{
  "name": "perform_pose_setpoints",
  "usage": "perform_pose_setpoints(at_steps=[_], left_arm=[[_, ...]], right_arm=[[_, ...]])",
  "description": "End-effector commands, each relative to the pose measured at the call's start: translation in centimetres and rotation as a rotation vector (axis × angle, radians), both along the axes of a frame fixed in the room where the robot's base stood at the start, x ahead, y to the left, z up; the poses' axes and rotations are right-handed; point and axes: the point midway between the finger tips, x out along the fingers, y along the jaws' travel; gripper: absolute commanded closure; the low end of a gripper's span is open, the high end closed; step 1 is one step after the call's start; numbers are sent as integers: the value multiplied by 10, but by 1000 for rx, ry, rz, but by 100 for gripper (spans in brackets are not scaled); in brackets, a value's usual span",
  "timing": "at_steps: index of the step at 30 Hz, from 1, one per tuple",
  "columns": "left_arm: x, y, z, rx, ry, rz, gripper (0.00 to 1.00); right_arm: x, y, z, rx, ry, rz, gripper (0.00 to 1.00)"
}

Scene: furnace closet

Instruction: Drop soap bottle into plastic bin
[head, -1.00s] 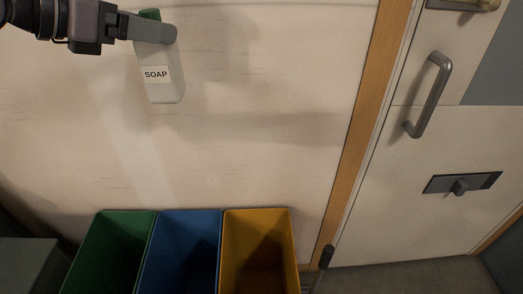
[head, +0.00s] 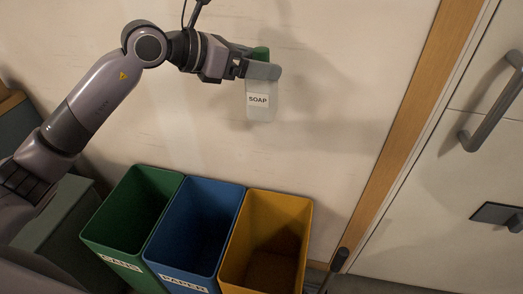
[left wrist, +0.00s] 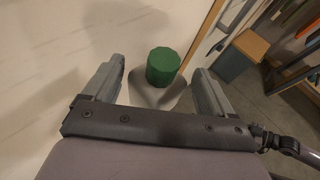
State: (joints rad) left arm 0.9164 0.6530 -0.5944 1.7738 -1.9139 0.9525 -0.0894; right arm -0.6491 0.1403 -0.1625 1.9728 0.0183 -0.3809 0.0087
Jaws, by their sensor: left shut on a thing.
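The soap bottle (head: 259,103) is pale and translucent with a green cap and a white "SOAP" label. My left gripper (head: 262,70) is shut on its upper part and holds it upright in the air, above the bins. In the left wrist view the green cap (left wrist: 163,66) shows between the two fingers. Three open bins stand in a row below: a green bin (head: 112,248) labelled "CANS", a blue bin (head: 160,262) labelled "PAPER" and a yellow bin (head: 233,240) whose label does not show. In the head view the bottle appears above the yellow bin's back edge. My right gripper is not in view.
A pale wall (head: 330,60) stands behind the bins. A wooden door frame (head: 410,100) and a white door with a grey handle (head: 495,105) are at the right. A dark-topped upright handle (head: 340,258) stands right of the yellow bin. A grey-green box (head: 55,225) is left of the bins.

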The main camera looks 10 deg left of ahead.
Motion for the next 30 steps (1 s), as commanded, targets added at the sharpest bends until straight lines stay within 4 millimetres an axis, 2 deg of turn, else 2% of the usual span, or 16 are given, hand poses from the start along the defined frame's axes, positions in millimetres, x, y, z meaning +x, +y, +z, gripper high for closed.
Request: perform_pose_setpoints(at_steps=[1, 3, 11, 18, 24, 27, 30], left_arm=[[1, -3, -30, -4, 9, -1, 59], [1, -5, -61, -6, 9, 2, 59], [-10, -15, -175, -8, 9, 13, 59], [-36, -22, -276, 3, 5, 28, 59], [-63, -27, -338, 17, 0, 39, 59], [-72, -28, -356, 22, -5, 43, 59], [-77, -29, -366, 26, -7, 44, 59]], right_arm=[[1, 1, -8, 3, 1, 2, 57], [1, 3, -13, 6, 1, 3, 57], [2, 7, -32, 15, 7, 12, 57], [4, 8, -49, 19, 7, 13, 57], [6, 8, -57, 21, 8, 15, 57], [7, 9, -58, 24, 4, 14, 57], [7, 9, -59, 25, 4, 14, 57]])
